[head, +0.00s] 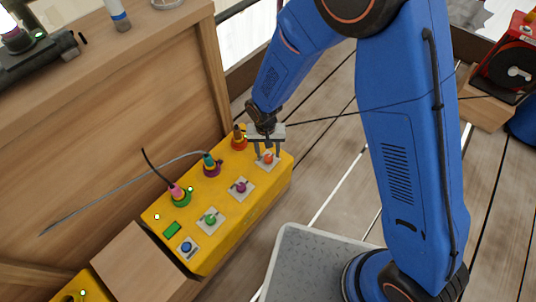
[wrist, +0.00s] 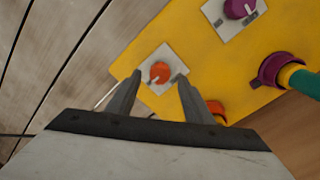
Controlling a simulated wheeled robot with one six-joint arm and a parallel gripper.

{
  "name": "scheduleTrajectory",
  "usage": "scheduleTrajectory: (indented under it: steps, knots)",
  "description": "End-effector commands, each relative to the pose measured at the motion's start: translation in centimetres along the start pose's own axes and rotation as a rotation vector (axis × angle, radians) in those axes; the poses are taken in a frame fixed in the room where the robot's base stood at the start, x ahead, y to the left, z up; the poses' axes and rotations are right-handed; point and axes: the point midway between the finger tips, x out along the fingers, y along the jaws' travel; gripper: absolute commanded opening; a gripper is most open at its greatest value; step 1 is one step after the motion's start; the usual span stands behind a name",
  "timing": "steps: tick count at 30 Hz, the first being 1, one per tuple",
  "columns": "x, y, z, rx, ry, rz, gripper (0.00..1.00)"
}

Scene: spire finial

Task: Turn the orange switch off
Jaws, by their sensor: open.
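The orange switch (head: 268,158) is a small round knob on a pale square plate at the right end of a yellow box (head: 225,249). In the wrist view the orange switch (wrist: 160,72) shows just beyond and between my fingertips. My gripper (head: 266,154) is open, pointing down over the orange switch's plate. It also shows in the wrist view (wrist: 158,78), with one finger on either side of the knob. I cannot tell whether the fingers touch the knob or the plate.
Purple (head: 241,187), green (head: 210,219) and blue (head: 186,246) switches line the box to the left. Behind them are orange (head: 238,142), purple (head: 211,169) and green (head: 181,199) sockets, some with plugs and cables. A wooden panel stands behind.

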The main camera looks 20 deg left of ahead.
Motion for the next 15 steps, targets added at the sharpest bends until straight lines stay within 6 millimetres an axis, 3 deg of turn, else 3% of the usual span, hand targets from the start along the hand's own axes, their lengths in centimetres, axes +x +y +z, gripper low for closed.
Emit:
scheduleTrajectory:
  steps: [6,15]
  knots:
    - [2.0,0.0,0.0,-0.001,0.0,0.0,0.47]
    - [2.4,0.0,0.0,0.0,0.0,0.0,0.47]
